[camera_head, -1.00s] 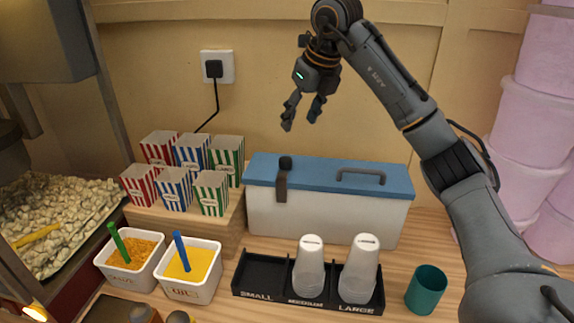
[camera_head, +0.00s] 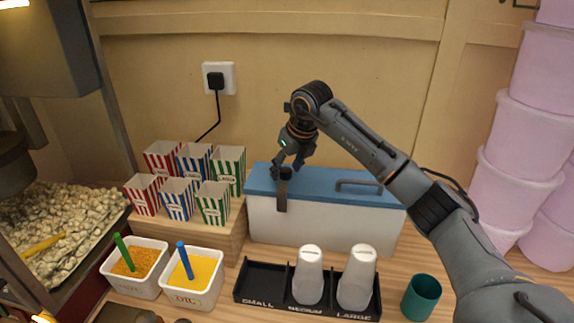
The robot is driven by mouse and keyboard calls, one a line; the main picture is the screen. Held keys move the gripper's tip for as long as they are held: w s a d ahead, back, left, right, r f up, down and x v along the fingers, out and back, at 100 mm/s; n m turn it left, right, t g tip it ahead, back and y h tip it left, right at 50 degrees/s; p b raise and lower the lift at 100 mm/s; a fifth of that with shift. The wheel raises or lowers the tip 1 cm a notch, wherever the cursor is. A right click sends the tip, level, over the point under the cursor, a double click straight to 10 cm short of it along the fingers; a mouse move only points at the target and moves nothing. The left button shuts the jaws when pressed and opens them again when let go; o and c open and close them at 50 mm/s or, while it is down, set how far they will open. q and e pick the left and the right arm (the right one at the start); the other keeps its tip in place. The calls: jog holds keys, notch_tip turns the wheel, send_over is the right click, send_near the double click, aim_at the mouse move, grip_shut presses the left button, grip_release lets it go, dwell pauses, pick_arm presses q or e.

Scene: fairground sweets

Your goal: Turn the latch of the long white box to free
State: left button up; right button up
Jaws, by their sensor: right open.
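The long white box (camera_head: 330,229) with a blue lid (camera_head: 322,187) stands at the back of the counter. Its dark latch (camera_head: 282,196) is on the front, left of the middle, and hangs down from the lid edge over the white wall. My right gripper (camera_head: 284,174) is open at the top of the latch, with its fingers pointing down around the latch knob. I cannot tell whether the fingers touch it. My left gripper is not in view.
A dark handle (camera_head: 360,185) sits on the lid's right part. Striped popcorn boxes (camera_head: 180,199) on a wooden riser stand close on the left. A black cup tray (camera_head: 262,281) and a teal cup (camera_head: 421,298) are in front. Pink tubs (camera_head: 520,150) are stacked at right.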

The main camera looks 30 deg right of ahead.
grip_shut()
jog(key=shift+n, duration=0.4)
jog(key=n+y, duration=0.1)
jog(key=n, duration=0.1)
jog(key=shift+d+n, duration=0.1)
jog(key=shift+n, duration=0.3)
jog(key=n+g+y, duration=0.1)
jog(key=n, duration=0.2)
jog(key=shift+w+r+n+y, duration=0.1)
jog(key=shift+n+y, duration=0.2)
jog(key=n+g+p, duration=0.1)
jog(key=n, duration=0.2)
jog(key=n+g+y+p, duration=0.1)
jog(key=n, duration=0.2)
jog(key=shift+w+d, duration=0.1)
jog(key=shift+w, duration=0.1)
jog(key=n+g+p, duration=0.1)
jog(key=n, duration=0.3)
jog(key=shift+w+g, duration=0.1)
jog(key=shift+g, duration=0.3)
jog(key=shift+n, duration=0.5)
